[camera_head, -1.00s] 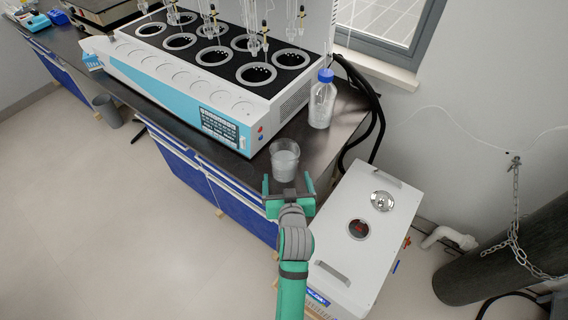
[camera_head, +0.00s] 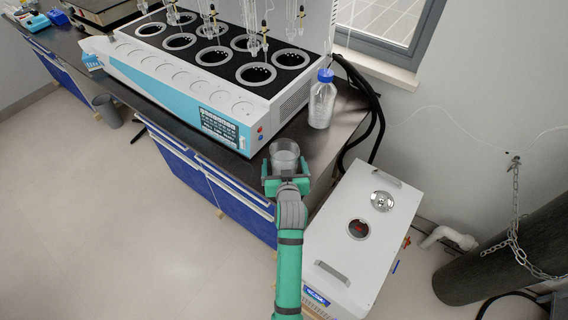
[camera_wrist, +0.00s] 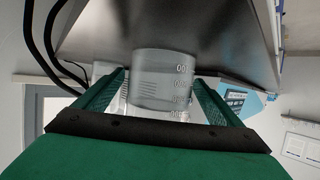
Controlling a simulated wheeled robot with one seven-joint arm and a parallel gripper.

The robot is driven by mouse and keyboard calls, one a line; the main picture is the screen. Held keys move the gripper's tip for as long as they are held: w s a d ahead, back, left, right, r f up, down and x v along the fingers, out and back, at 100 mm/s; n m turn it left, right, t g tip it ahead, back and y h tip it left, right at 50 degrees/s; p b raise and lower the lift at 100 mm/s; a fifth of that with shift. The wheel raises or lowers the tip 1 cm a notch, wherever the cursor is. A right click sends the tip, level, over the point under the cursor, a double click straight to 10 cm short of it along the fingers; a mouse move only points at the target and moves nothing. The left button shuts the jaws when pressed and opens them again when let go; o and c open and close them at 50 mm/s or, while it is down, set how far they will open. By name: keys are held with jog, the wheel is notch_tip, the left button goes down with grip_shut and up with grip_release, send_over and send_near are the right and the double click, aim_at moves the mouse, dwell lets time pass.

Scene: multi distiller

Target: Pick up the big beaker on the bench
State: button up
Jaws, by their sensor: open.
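The big beaker (camera_head: 285,154) is clear glass and stands upright on the dark bench near its front edge. In the wrist view the beaker (camera_wrist: 163,78), with white graduation marks, appears in the middle, its lower part in the picture between the fingers. My gripper (camera_head: 286,168) is open, with one green finger on each side of the beaker. In the wrist view the gripper (camera_wrist: 160,92) has its fingers left and right of the glass. I cannot tell whether either finger touches it. The near side of the beaker is partly hidden by my gripper in the head view.
A multi-position distiller (camera_head: 215,75) stands just behind and left of the beaker. A blue-capped bottle (camera_head: 322,104) stands to the right at the back. A white chiller unit (camera_head: 362,240) is on the floor at right, with dark hoses (camera_head: 372,125) behind the bench corner.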

jog(key=shift+c, duration=0.6)
jog(key=c, duration=1.5)
jog(key=shift+r, duration=0.1)
jog(key=shift+r, duration=0.15)
jog(key=shift+r, duration=1.3)
jog(key=shift+w+d+r+v, duration=0.25)
jog(key=shift+r+v, duration=0.35)
jog(key=shift+v, duration=2.15)
jog(key=shift+w+d+r+v, duration=0.1)
jog(key=shift+w+r+v, duration=0.35)
jog(key=shift+v, duration=2.35)
jog(key=shift+w+d+r+v, duration=0.15)
jog(key=shift+r+v, duration=0.6)
jog(key=shift+v, duration=2)
